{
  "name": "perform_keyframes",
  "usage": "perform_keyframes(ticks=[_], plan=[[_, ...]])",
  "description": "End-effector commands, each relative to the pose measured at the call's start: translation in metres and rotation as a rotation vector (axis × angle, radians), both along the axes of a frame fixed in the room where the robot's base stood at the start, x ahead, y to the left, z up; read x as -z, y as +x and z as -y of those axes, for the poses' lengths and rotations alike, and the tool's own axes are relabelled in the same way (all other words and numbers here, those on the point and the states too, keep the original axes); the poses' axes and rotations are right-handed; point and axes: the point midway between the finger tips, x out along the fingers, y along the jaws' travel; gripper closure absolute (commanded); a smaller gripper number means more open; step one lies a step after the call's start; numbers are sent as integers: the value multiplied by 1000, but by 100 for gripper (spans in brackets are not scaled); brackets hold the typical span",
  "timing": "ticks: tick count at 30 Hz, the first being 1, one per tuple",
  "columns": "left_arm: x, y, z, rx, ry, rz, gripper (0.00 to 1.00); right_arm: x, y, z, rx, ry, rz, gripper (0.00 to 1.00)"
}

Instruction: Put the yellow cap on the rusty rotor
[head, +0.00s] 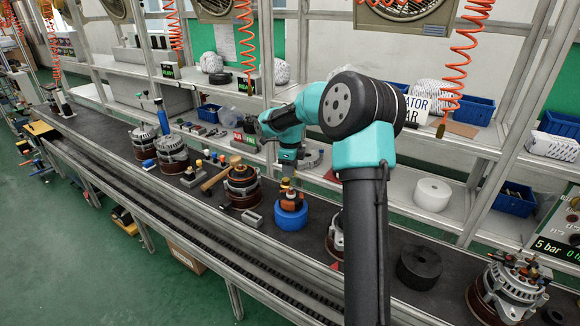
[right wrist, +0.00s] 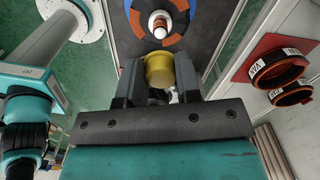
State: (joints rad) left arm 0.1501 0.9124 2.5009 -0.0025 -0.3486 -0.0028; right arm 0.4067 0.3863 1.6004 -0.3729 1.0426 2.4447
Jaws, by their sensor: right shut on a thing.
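My right gripper (head: 287,172) is shut on the yellow cap (right wrist: 158,71), which sits between its two fingers in the right wrist view. In the head view the cap (head: 285,183) is small and just above the rusty rotor (head: 291,201). The rotor is orange-brown and stands upright on a blue round stand (head: 290,217). In the right wrist view the rotor (right wrist: 173,13) shows from above, with orange segments around a pale shaft end, beyond the cap. I cannot tell whether cap and rotor touch. My left gripper is in neither view.
An alternator with a copper top (head: 241,182) and a wooden mallet (head: 214,180) lie left of the rotor. A black round part (head: 418,267) and another alternator (head: 511,285) stand to the right. A red plate (right wrist: 258,52) with labelled rings shows in the right wrist view.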

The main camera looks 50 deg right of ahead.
Motion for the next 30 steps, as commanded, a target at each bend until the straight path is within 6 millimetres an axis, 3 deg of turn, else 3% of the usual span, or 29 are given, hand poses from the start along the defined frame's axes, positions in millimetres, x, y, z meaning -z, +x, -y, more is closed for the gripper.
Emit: perform_keyframes(ticks=[15, 30], plan=[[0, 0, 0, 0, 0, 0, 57, 38, 0, 0, 0, 1, 0, 90], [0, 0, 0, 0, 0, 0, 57, 45, 0, 0, 0, 0, 1, 90]])
